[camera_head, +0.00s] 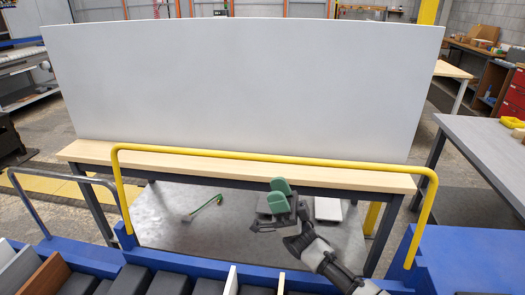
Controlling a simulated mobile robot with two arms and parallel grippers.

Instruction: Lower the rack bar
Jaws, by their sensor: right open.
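The yellow rack bar (270,155) stands raised as a wide upside-down U above the blue rack (90,258). Its two legs go down to the rack at the left and right. My right gripper (278,204), dark with green parts at its end, comes up from the bottom right. In the picture it lies below the bar's top span, between the two legs. It is open and appears apart from the bar. My left gripper is not in view.
A large white board (240,85) stands upright on the wooden-topped table (390,181) behind the bar. A grey bar (62,176) stands at the rack's left. Dark padded slots (165,284) line the front. A grey table (490,150) is at the right.

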